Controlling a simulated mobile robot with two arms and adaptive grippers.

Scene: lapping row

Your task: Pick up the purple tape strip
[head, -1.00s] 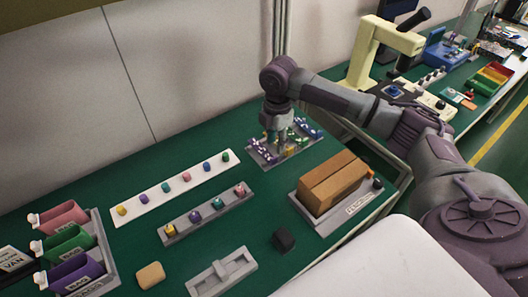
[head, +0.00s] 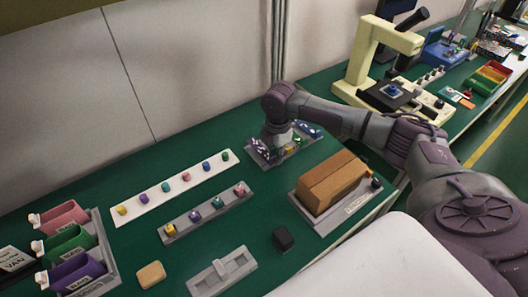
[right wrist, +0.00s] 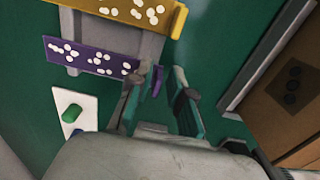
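The right gripper (right wrist: 163,82) shows in the right wrist view with its two fingers apart. A small purple strip (right wrist: 157,80) stands close to the inner side of its left fingertip; I cannot tell whether they touch. A larger purple piece with white dots (right wrist: 92,57) lies on the grey tray beyond the fingers. In the head view my right gripper (head: 278,139) is low over the small tray of coloured pieces at the back, and the arm hides its fingertips. Purple dotted pieces (head: 261,151) show at that tray's left end. My left gripper is not in view.
A brown block (head: 332,182) lies on a grey holder just right of the tray. A white strip (head: 150,205) and a grey rack (head: 190,228) with coloured pegs lie to the left. A black cube (head: 284,239) stands in front. Green bench is bare between them.

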